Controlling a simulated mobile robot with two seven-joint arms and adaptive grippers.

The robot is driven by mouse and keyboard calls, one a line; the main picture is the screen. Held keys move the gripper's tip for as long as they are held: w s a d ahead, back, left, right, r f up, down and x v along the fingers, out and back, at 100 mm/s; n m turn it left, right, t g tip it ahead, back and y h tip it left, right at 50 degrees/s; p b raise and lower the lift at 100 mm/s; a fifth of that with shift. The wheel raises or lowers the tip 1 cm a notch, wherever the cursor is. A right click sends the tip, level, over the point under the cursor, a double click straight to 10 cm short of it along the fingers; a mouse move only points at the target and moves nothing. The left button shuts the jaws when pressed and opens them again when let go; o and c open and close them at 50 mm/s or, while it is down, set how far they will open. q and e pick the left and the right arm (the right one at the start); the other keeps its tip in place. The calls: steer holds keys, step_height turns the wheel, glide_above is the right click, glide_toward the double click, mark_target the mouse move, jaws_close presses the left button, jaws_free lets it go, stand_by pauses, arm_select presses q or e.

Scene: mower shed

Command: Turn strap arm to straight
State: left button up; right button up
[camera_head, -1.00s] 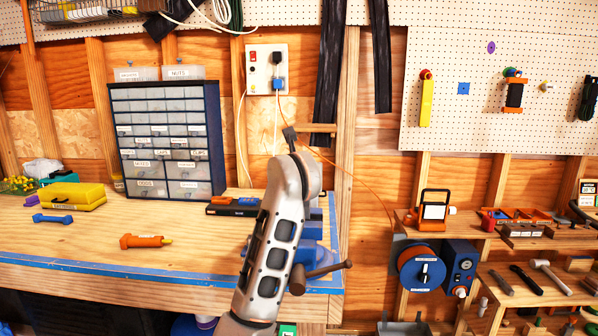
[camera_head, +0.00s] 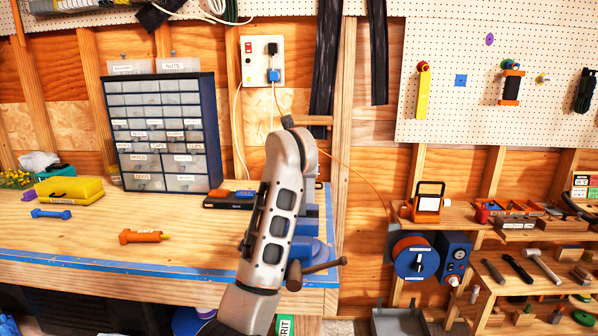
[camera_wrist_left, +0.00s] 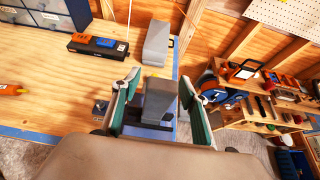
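My left arm rises through the middle of the head view and hides its own gripper there. In the left wrist view my left gripper (camera_wrist_left: 158,98) is open, its two green-padded fingers wide apart. A grey block (camera_wrist_left: 157,100) shows between and beyond the fingers; I cannot tell if they touch it. A second grey piece (camera_wrist_left: 157,42) stands behind it at the bench's far end. In the head view a blue vise (camera_head: 308,250) with a brown handle (camera_head: 322,266) sits at the bench corner, partly behind my arm. I cannot make out which piece is the strap arm. My right gripper is not in view.
The wooden bench (camera_head: 90,235) holds a drawer cabinet (camera_head: 163,132), a yellow case (camera_head: 70,190), an orange tool (camera_head: 142,237) and a black-and-orange box (camera_head: 230,199). An orange cord runs from the wall outlet (camera_head: 262,62) towards a blue reel (camera_head: 415,258) at right. The bench front is mostly clear.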

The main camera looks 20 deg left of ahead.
arm_select(q)
steer(key=v, duration=1.2)
steer(key=shift+s, duration=0.1)
